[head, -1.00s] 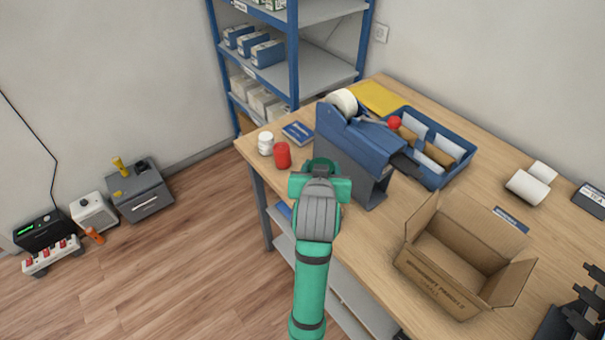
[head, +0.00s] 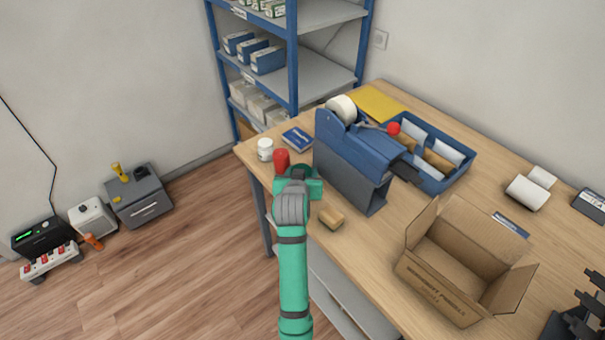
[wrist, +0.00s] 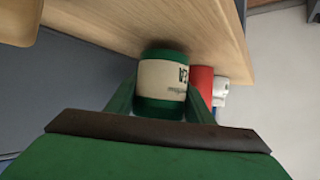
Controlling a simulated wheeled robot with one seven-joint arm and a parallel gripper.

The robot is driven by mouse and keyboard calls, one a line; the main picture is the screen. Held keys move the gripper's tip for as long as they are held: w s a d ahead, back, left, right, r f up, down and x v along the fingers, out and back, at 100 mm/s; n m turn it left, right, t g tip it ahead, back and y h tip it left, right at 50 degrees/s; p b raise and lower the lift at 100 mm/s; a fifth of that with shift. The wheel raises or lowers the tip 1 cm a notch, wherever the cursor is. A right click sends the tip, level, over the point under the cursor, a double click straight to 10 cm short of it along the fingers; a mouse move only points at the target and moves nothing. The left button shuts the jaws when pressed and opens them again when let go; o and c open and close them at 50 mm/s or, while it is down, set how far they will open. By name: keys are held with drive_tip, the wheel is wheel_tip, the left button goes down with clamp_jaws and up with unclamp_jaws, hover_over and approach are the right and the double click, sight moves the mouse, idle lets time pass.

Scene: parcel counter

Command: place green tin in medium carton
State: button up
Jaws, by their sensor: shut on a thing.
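The green tin (wrist: 162,84), with a cream label and green bands, sits between the two fingers of my gripper (wrist: 160,103) in the wrist view. My gripper is shut on it. In the head view my gripper (head: 298,176) is at the left end of the counter, left of the blue tape dispenser, and hides the tin. The open carton (head: 438,284) stands empty at the front right of the counter, flaps out, well away from my gripper.
A red tin (head: 281,158) and a white jar (head: 265,150) stand close to my gripper at the counter's left edge. The blue dispenser (head: 350,172) stands between my gripper and the blue tray (head: 462,172). A small tan block (head: 331,216) lies near the front edge.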

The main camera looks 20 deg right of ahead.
drive_tip(key=shift+f, duration=0.3)
drive_tip(key=shift+f, duration=0.2)
drive_tip(key=o, duration=1.1)
drive_tip(key=shift+s, duration=0.1)
